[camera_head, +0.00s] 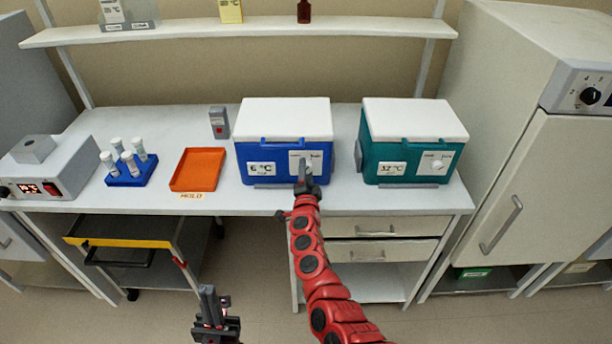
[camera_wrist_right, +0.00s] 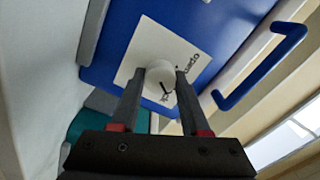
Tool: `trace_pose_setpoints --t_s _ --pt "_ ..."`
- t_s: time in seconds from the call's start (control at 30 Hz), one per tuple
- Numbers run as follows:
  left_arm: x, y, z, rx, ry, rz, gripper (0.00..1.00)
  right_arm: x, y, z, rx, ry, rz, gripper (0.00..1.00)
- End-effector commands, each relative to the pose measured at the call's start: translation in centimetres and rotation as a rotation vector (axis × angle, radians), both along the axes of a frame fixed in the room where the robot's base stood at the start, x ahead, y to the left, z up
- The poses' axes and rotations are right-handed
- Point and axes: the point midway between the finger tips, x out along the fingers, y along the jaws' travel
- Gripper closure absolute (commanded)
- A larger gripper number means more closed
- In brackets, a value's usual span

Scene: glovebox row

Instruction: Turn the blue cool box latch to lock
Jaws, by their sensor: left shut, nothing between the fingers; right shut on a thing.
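The blue cool box (camera_head: 285,150) stands on the bench with its white lid closed and a "6 °C" label on its front. Its latch, a round white knob on a white plate, is mostly hidden behind my right gripper (camera_head: 306,178) in the head view. In the right wrist view, the latch knob (camera_wrist_right: 160,78) sits between the fingers of my right gripper (camera_wrist_right: 158,90), which is shut on it. Lettering on the plate is partly covered. My left gripper (camera_head: 209,298) is shut and empty, low in front of the bench.
An orange tray (camera_head: 198,169), a blue tube rack (camera_head: 131,172) and a grey device (camera_head: 219,122) are to the left. A yellow-edged cart (camera_head: 120,241) is under the bench.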

Motion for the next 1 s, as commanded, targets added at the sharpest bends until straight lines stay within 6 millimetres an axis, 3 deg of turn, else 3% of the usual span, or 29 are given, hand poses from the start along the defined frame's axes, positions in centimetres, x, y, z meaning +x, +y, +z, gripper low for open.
trace_pose_setpoints --t_s 0.33,0.9,0.93,1.0 --pt "0.00 0.00 -1.23 0.000 0.000 0.000 1.00 -0.02 -0.08 -0.23 0.148 0.002 -0.002 1.00" --pt "0.00 0.01 -1.34 0.000 0.000 0.000 1.00 -0.03 -0.01 -0.14 0.178 0.002 -0.001 1.00" --pt "0.00 0.00 -1.34 0.000 0.000 0.000 1.00 -0.03 -0.01 -0.14 0.178 0.002 -0.001 0.51" --pt "0.00 0.00 -1.34 0.000 0.000 0.000 1.00 -0.02 0.00 -0.13 0.178 0.002 -0.001 0.38"
